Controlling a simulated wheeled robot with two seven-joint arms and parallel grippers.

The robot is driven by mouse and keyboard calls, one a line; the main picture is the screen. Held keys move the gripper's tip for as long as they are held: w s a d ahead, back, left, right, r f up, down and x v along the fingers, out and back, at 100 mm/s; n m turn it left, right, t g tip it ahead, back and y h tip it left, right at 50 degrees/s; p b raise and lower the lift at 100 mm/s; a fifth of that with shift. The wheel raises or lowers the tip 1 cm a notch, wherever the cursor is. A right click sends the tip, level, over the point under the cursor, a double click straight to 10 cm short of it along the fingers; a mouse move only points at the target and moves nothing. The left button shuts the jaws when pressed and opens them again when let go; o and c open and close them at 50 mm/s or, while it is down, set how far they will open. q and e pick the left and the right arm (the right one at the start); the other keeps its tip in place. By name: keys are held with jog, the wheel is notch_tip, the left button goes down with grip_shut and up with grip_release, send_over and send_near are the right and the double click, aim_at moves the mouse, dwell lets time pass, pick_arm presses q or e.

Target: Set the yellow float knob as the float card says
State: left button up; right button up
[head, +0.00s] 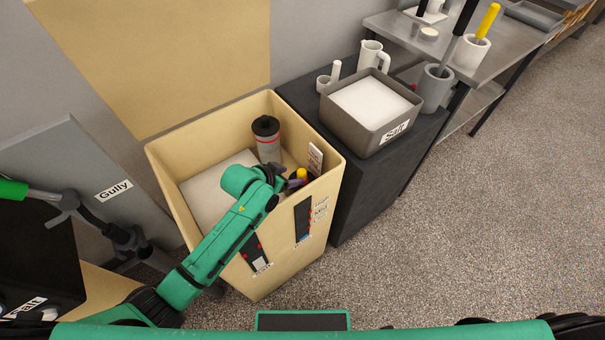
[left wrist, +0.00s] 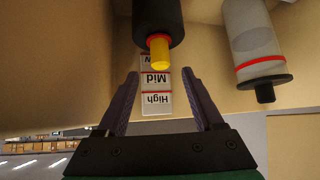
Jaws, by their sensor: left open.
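The yellow float knob (head: 301,173) is inside the beige bin near its right wall. In the left wrist view the knob (left wrist: 160,54) has a red ring at its base and sticks out from a black cylinder (left wrist: 158,20). A white strip (left wrist: 156,85) behind it reads "Mid" and "High" upside down; its third label is mostly hidden. A small upright card (head: 315,158) stands by the knob, its print too small to read. My left gripper (head: 286,181) is open and empty beside the knob; in the wrist view its fingertips (left wrist: 160,76) sit just short of the knob, either side of its line. My right gripper is not in view.
The beige bin (head: 163,165) has high walls around my left gripper. A grey bottle with a black cap (head: 267,139) stands inside, at the back. Dark panels with labels (head: 303,220) are on the bin's front. A "Salt" tub (head: 374,139) stands to the right.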

aim_at(299, 175)
pick_arm(q)
jog(key=b+x, duration=0.1)
jog(key=x, duration=0.7)
jog(key=shift+w+d+f, duration=0.15)
grip_shut()
dwell(1.0)
